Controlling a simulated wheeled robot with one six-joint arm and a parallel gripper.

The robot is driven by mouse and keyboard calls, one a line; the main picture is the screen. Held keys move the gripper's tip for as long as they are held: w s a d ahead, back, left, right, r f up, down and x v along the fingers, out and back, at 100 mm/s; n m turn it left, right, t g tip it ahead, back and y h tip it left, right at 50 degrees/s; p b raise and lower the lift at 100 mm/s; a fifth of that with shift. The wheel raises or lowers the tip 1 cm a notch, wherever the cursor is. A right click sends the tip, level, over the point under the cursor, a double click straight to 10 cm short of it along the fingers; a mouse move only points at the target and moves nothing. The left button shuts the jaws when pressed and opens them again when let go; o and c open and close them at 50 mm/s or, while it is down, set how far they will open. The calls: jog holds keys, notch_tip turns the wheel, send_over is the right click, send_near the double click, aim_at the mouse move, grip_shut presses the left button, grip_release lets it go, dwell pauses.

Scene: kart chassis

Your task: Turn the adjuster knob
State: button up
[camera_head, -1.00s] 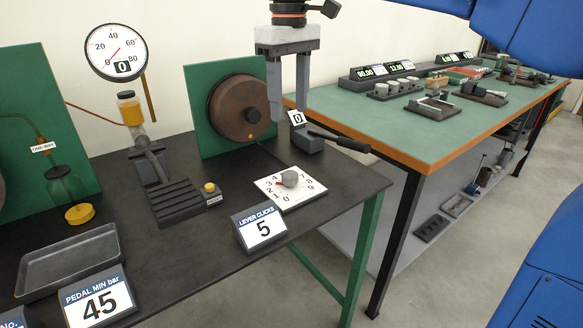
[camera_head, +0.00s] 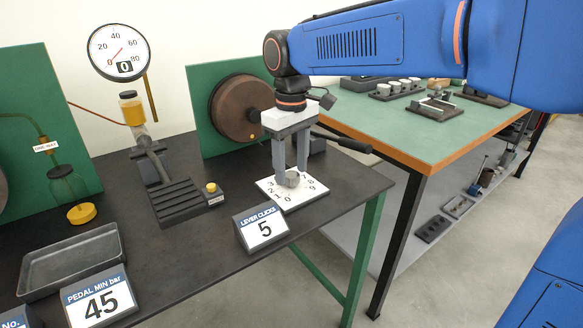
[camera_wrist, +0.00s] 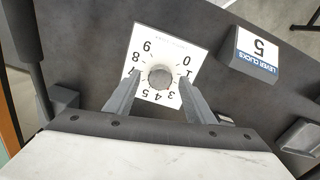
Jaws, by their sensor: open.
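The adjuster knob (camera_head: 292,180) is a small grey round knob in the middle of a white square dial plate (camera_head: 268,188) with digits around it, on the dark table. In the wrist view the knob (camera_wrist: 160,77) sits at the middle of the plate (camera_wrist: 146,37). My gripper (camera_head: 291,178) points down over the knob, its fingers close to it. In the wrist view my gripper (camera_wrist: 153,92) is open, with one finger on each side and a gap to the knob. I cannot tell the exact fingertip height.
A "LEVER CLICKS 5" sign (camera_head: 261,228) stands just in front of the dial. A lever handle (camera_head: 342,143) reaches out behind my gripper, near the brown drum (camera_head: 243,107). A pedal (camera_head: 184,201) with a yellow button (camera_head: 211,187) lies to the left.

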jog(key=shift+f, duration=0.3)
jog(key=c, duration=1.1)
jog(key=shift+o, duration=0.2)
jog(key=shift+m, duration=0.3)
jog(key=shift+r+m, duration=0.1)
jog(key=shift+m, duration=2.5)
jog(key=o, duration=1.1)
jog(key=shift+c, duration=0.2)
